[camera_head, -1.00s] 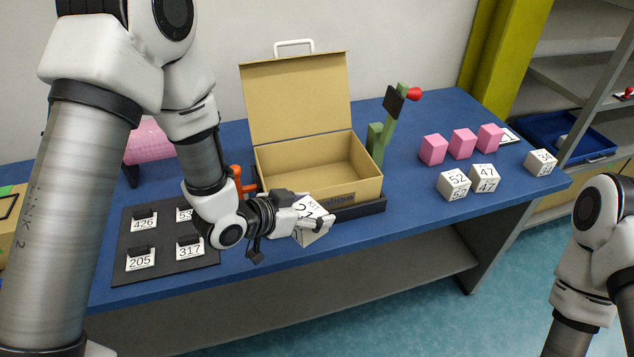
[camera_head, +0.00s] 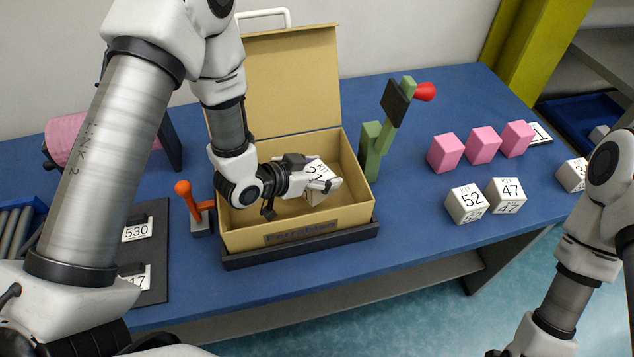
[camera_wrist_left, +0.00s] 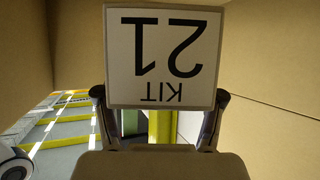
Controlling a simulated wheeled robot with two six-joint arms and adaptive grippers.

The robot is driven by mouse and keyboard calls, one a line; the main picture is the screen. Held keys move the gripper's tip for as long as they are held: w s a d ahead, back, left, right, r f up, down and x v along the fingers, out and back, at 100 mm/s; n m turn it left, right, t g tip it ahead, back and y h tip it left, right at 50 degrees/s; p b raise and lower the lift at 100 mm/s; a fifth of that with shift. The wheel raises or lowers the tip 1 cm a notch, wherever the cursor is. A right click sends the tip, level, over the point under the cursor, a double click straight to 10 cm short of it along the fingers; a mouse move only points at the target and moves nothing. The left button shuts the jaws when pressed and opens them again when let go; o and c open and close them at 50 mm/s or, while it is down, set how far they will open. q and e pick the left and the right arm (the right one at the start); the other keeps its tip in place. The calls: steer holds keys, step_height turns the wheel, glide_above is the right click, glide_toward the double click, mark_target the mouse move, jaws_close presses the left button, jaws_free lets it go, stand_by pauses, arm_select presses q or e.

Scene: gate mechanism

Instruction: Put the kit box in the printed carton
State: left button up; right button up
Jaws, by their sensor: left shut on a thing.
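The printed carton (camera_head: 345,217) is a brown cardboard box with its lid raised at the back and lettering on its front wall. My left gripper (camera_head: 324,186) is inside or just above the carton's opening and is shut on the white kit box (camera_head: 312,168). The left wrist view shows the kit box (camera_wrist_left: 165,55) between the two fingers, its label reading KIT 21 upside down, with brown carton walls around it. I cannot tell whether the kit box touches the carton floor. My right arm shows at the right edge, but its gripper is out of view.
The carton sits on a dark base. An orange-handled lever (camera_head: 188,200) stands at its left, and a green post with a red tip (camera_head: 372,150) at its right. Pink blocks (camera_head: 482,145) and white kit boxes (camera_head: 466,203) stand farther right on the blue table (camera_head: 420,250).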

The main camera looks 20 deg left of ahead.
arm_select(q)
steer(key=f, duration=0.2)
steer(key=w+f, duration=0.1)
steer(key=f, duration=0.2)
steer(key=shift+s+r, duration=0.15)
steer(key=shift+s, duration=0.05)
steer(key=o, duration=1.7)
steer(key=shift+w, duration=0.1)
arm_select(e)
steer(key=shift+w, duration=0.4)
steer(key=shift+s+r, duration=0.1)
steer(key=shift+r, duration=0.05)
